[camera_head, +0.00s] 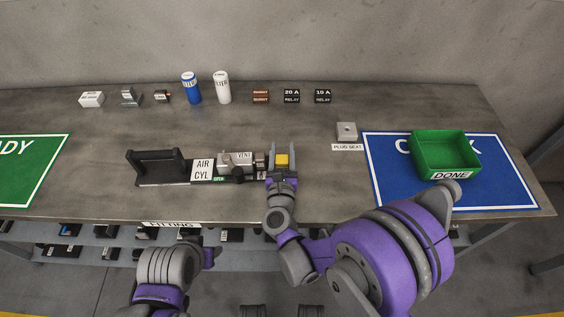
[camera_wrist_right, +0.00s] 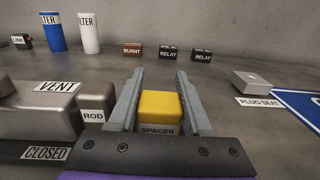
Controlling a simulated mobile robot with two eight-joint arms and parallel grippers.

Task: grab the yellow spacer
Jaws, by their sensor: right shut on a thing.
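The yellow spacer (camera_head: 282,160) sits between the two grey fingers of my right gripper (camera_head: 284,155), just right of the air cylinder fixture (camera_head: 230,166). In the right wrist view the spacer (camera_wrist_right: 160,108) is a yellow block with a dark "SPACER" label on its near face. The fingers of the right gripper (camera_wrist_right: 158,100) stand on either side of it, and the gripper is shut on it. The spacer's underside is hidden, so I cannot tell whether it touches the table. My left gripper (camera_head: 209,256) is low, before the table's front edge; its fingers do not show clearly.
The fixture's ROD end (camera_wrist_right: 92,116) is close on the left. A plug seat block (camera_head: 346,131) stands to the right, and a green DONE bin (camera_head: 443,174) rests on the blue mat (camera_head: 392,182). Filters, relays and small parts line the back. Table between is clear.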

